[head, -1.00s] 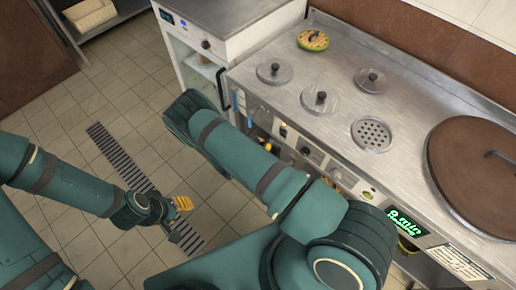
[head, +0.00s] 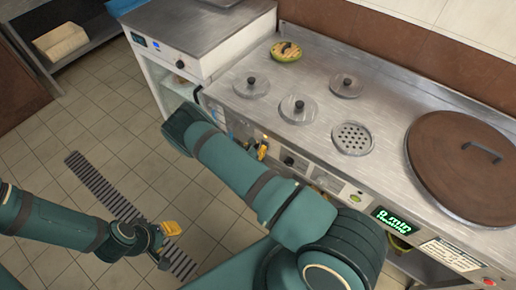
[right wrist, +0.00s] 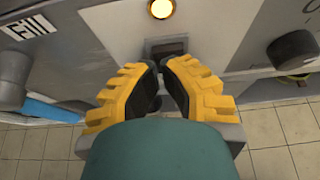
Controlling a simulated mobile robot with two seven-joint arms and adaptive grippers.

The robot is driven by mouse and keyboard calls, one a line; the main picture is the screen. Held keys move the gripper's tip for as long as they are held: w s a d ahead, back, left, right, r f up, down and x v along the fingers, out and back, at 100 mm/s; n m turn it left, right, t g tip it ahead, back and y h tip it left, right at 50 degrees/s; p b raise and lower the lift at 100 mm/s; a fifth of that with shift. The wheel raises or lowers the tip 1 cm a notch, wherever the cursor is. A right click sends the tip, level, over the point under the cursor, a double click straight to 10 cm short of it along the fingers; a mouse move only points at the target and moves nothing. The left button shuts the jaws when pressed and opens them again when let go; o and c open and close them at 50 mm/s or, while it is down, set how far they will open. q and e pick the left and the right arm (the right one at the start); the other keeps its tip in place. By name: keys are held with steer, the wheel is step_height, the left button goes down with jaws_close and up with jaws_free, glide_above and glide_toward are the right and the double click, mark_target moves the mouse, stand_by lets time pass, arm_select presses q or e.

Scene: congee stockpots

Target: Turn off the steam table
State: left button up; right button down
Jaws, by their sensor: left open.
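The steam table (head: 385,125) is a steel counter with small round lids, a perforated plate and a big brown lid. Its green display (head: 393,220) reads 8 min with a smaller line below. My right gripper (head: 262,148) is at its front panel, partly behind my right arm. In the right wrist view, my right gripper's yellow fingers (right wrist: 160,68) are drawn together with nothing seen between them. Their tips are just in front of a dark switch (right wrist: 166,47), partly hidden, beneath a lit lamp (right wrist: 161,8); contact is unclear. My left gripper (head: 165,243) is open and empty above the floor.
A dark knob (right wrist: 293,50) is right of the switch, and a label reading Fill (right wrist: 27,27) is at left. A steel-topped cabinet (head: 200,35) adjoins the steam table. A floor drain grate (head: 105,188) lies left; the tiled floor around it is clear.

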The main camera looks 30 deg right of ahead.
steer(key=shift+w+d+r, duration=0.1)
steer(key=shift+d, duration=0.15)
arm_select(q)
steer(key=shift+r, duration=0.15)
arm_select(e)
steer(key=shift+r, duration=0.15)
arm_select(q)
steer(key=shift+r+p, duration=0.5)
steer(key=shift+p, duration=0.15)
arm_select(e)
steer(key=shift+r, duration=0.7)
arm_select(q)
steer(key=shift+w, duration=0.1)
arm_select(e)
steer(key=shift+a, duration=0.1)
